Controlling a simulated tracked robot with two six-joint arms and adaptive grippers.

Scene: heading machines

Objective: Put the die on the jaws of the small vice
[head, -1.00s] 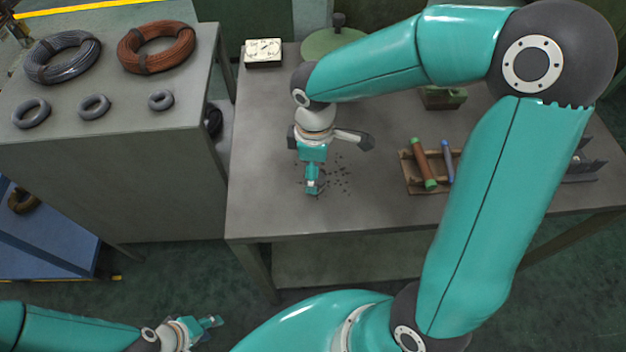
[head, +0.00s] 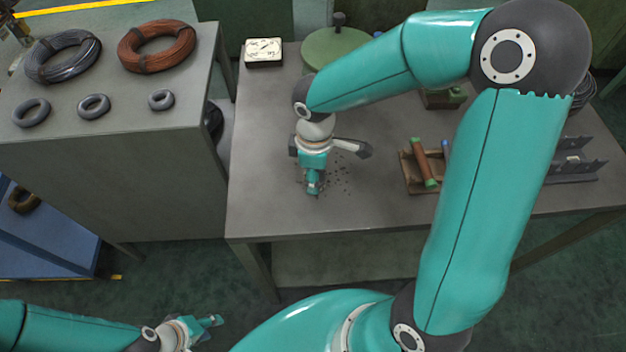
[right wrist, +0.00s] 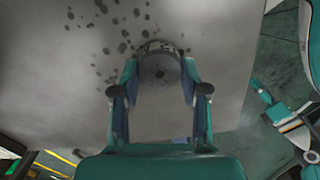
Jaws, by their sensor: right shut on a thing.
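The die (right wrist: 160,68) is a dark grey round piece in the right wrist view, between the fingertips of my right gripper (right wrist: 160,78), which is shut on it. In the head view my right gripper (head: 314,190) points down low over the bench, among dark specks; the die is mostly hidden there, and I cannot tell whether it touches the bench. A green block-like thing (head: 440,99), apparently the small vice, stands further back to the right, partly hidden by my right arm; its jaws are not clear. My left gripper (head: 210,322) is at the bottom left, away from the bench.
A wooden rack (head: 407,172) with a brown roll stands on the bench (head: 270,205) right of my right gripper. A dark metal bracket (head: 580,170) is at the right. The front-left bench is clear.

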